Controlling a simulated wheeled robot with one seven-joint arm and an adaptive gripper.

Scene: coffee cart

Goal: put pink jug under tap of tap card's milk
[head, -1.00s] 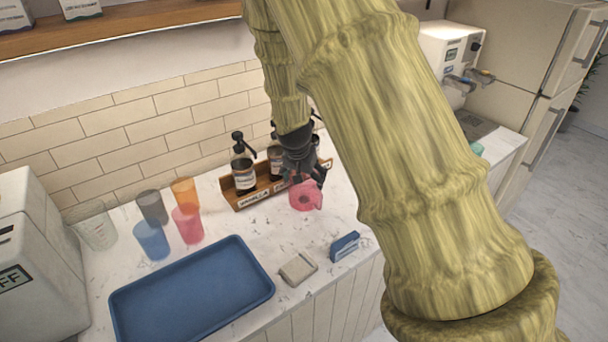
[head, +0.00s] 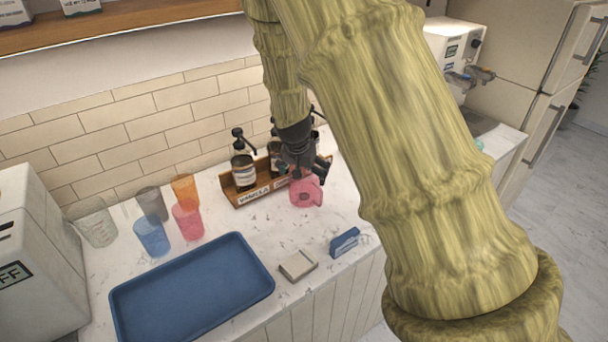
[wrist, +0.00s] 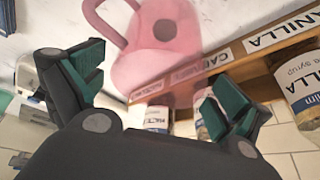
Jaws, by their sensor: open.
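The pink jug (head: 305,191) stands on the counter in front of the syrup rack. In the wrist view the jug (wrist: 158,50) lies beyond my fingertips, with its handle loop toward the upper left. My gripper (head: 312,172) is just above and behind the jug in the head view, and its fingers partly overlap the jug there. In the wrist view my gripper (wrist: 155,85) is open, with green finger pads apart and nothing between them. The white dispenser with taps (head: 458,55) stands at the back right; its lower part is hidden by my arm. I cannot read its cards.
A wooden rack (head: 250,196) with several syrup bottles stands close behind the jug. Several coloured cups (head: 187,221) and a blue tray (head: 195,290) are at left. A pale block (head: 298,265) and a blue item (head: 345,242) lie near the front edge.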

